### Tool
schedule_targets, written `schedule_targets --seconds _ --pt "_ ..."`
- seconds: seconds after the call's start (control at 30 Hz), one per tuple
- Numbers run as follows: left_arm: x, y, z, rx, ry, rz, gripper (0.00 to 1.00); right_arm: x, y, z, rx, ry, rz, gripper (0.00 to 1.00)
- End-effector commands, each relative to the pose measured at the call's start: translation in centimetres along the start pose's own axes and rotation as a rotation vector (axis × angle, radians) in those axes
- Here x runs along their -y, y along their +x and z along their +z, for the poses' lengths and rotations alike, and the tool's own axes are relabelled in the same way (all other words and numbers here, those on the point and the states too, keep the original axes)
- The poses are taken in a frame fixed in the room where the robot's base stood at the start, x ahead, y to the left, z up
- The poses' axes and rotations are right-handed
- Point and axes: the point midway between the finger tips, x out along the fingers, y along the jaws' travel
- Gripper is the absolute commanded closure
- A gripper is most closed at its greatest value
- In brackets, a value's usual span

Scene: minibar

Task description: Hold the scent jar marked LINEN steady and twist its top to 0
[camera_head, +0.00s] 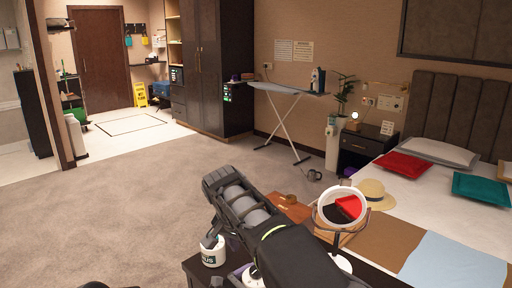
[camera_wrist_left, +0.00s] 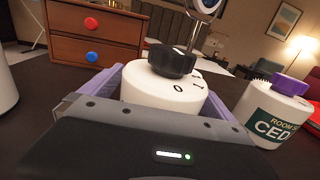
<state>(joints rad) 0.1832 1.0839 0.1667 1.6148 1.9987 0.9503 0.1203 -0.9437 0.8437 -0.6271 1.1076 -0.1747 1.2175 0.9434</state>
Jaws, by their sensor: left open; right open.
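In the left wrist view a white jar (camera_wrist_left: 165,95) with a black ridged top (camera_wrist_left: 172,61) stands upright between the purple fingers of my open left gripper (camera_wrist_left: 165,105). The digits 0 and 1 show on its shoulder. Its name label is hidden behind the gripper body, so I cannot read LINEN. I cannot tell whether the fingers touch it. In the head view, part of a white jar (camera_head: 255,279) shows beside a bit of purple.
A jar marked CED (camera_wrist_left: 269,115) with a purple top stands to the right. Another white jar (camera_head: 212,256), lettering ending in US, stands left on the dark table. A small drawer chest (camera_wrist_left: 95,40) and a round mirror (camera_head: 341,207) stand behind.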

Motion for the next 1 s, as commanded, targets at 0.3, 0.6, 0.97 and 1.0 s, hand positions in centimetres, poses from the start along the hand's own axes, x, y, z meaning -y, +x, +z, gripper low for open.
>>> schedule_targets --seconds 0.3,0.6,0.97,1.0 --pt "-0.1 -1.7 0.0 -0.002 -0.001 0.001 0.0 0.0 0.0 0.0 0.0 0.0 0.0 0.41" --pt "-0.1 -7.5 0.0 -0.002 -0.001 0.003 0.0 0.0 0.0 0.0 0.0 0.0 0.0 0.41" --pt "0.0 -12.0 0.0 0.0 0.0 0.0 0.0 0.0 0.0 0.0 0.0 0.0 0.0 0.41" --pt "0.0 -12.0 0.0 0.0 0.0 0.0 0.0 0.0 0.0 0.0 0.0 0.0 0.0 0.41"
